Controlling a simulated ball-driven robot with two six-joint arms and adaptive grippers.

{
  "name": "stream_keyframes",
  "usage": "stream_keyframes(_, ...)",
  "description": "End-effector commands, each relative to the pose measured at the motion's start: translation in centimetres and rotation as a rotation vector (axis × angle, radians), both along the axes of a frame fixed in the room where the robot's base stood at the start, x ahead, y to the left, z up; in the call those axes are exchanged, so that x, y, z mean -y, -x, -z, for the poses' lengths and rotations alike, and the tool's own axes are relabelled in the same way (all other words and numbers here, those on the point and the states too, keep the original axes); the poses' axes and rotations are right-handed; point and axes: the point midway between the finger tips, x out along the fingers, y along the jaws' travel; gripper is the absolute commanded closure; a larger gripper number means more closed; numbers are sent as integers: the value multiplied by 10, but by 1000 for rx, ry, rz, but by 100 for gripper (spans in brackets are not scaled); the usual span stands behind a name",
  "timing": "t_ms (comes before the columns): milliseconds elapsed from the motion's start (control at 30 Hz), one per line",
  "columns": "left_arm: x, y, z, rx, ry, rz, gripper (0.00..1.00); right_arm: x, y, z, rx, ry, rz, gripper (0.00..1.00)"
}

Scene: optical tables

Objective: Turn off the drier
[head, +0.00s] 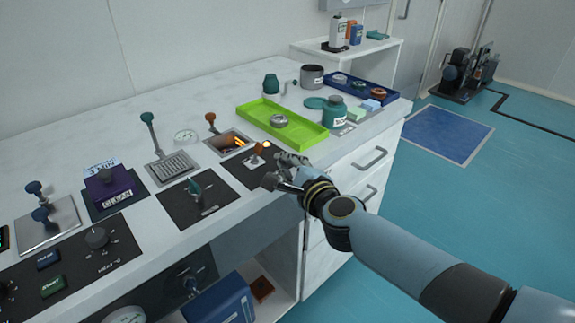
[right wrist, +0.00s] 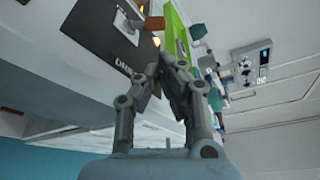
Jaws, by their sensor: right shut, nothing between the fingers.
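My right gripper (head: 281,170) is shut and empty, just right of the panel by the counter's front edge. Its fingertips also show in the right wrist view (right wrist: 168,65), apart from the lever. My left gripper is not in view.
A green tray (head: 300,133) with a round metal piece lies behind the gripper. A taller orange-knobbed lever (head: 211,120) and a green-knobbed lever (head: 148,120) stand left of it. Another black panel with a green handle (head: 195,188) lies to the left. Drawers (head: 345,190) are below.

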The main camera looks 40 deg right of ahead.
Motion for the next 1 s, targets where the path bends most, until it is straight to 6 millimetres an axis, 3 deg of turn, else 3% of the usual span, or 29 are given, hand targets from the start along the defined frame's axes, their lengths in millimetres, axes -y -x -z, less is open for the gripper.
stream_keyframes(200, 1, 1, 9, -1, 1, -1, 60, 9, -39, 8, 1, 1, 1, 100)
stream_keyframes(400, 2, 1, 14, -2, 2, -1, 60, 13, -60, 11, 0, 0, 0, 100)
stream_keyframes(1000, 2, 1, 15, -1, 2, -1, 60, 14, -64, 11, 0, 18, 0, 100)
